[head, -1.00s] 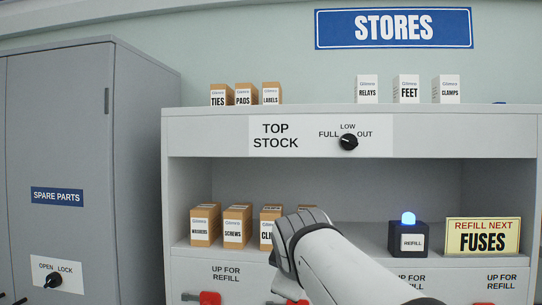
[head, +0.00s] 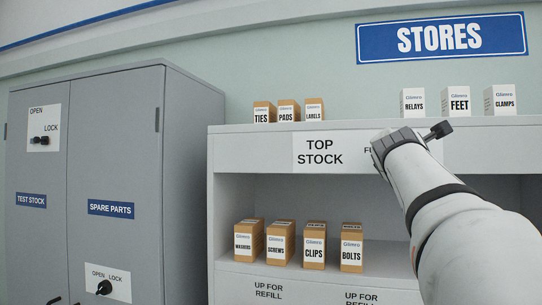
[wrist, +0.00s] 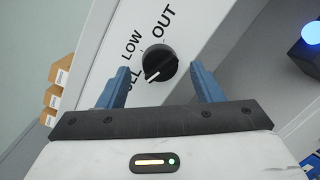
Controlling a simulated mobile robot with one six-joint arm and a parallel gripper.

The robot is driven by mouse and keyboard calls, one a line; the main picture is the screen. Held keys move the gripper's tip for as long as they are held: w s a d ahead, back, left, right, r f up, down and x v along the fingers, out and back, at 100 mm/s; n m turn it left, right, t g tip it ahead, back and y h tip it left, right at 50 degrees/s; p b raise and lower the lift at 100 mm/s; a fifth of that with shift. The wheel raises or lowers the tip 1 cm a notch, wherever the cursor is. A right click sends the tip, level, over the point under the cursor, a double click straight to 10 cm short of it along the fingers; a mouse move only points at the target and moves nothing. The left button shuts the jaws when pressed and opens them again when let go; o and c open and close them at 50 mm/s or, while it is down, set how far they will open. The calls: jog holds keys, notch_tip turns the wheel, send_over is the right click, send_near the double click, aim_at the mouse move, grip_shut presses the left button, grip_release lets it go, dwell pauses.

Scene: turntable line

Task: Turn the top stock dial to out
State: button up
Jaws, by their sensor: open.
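The top stock dial (wrist: 160,62) is a round black knob on a white label in the wrist view. Its white pointer mark points down-left, toward the partly hidden FULL word; LOW and OUT are printed around the upper side. My gripper (wrist: 158,72) is open, with one blue finger on each side of the dial; I cannot tell whether they touch it. The fingers are hidden there.
A blue lamp (wrist: 311,33) glows at the wrist view's right.

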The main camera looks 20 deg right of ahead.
jog(key=shift+w+d, duration=0.4)
jog(key=shift+w, duration=0.1)
jog(key=c, duration=1)
